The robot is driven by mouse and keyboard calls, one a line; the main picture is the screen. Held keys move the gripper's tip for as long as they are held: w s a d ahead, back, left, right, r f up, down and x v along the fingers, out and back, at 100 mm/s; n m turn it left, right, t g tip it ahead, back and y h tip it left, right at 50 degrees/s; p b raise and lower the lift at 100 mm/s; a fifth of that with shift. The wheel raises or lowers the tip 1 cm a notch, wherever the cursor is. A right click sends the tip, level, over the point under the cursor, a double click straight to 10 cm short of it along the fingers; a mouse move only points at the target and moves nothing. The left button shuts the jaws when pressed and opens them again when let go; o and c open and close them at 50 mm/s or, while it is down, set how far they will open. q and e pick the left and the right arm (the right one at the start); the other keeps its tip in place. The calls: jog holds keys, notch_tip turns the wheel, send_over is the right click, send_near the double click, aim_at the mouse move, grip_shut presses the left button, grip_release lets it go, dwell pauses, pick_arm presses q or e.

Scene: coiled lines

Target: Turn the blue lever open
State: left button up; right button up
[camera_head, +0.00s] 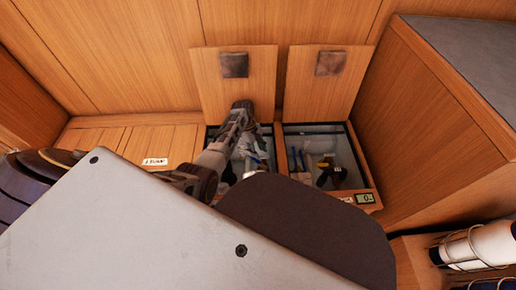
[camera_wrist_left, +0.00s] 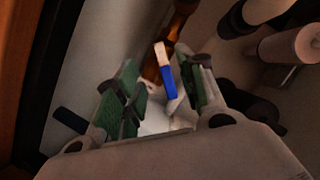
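The blue lever (camera_wrist_left: 168,82) shows in the wrist view, with a blue grip and a pale pinkish end, standing between the two green-padded fingers of my left gripper (camera_wrist_left: 158,84). The fingers are apart, with a gap on the left side of the lever; whether the right finger touches it I cannot tell. In the head view a bit of blue (camera_head: 263,163) shows inside the left open floor compartment, close to my left gripper, which reaches down into that compartment. The lever's base is hidden. My right gripper is not in view.
Two raised wooden hatch lids (camera_head: 210,85) (camera_head: 345,85) stand behind the compartments. The right compartment (camera_head: 350,160) holds a yellow and black fitting (camera_head: 331,172). A small display (camera_head: 365,198) sits on its front edge. A wooden cabinet (camera_head: 430,130) closes off the right. Brown and pale cylinders (camera_wrist_left: 292,46) crowd the wrist view's right.

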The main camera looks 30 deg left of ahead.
pick_arm(q)
jog(key=shift+r, duration=0.85)
jog(key=shift+c, duration=0.3)
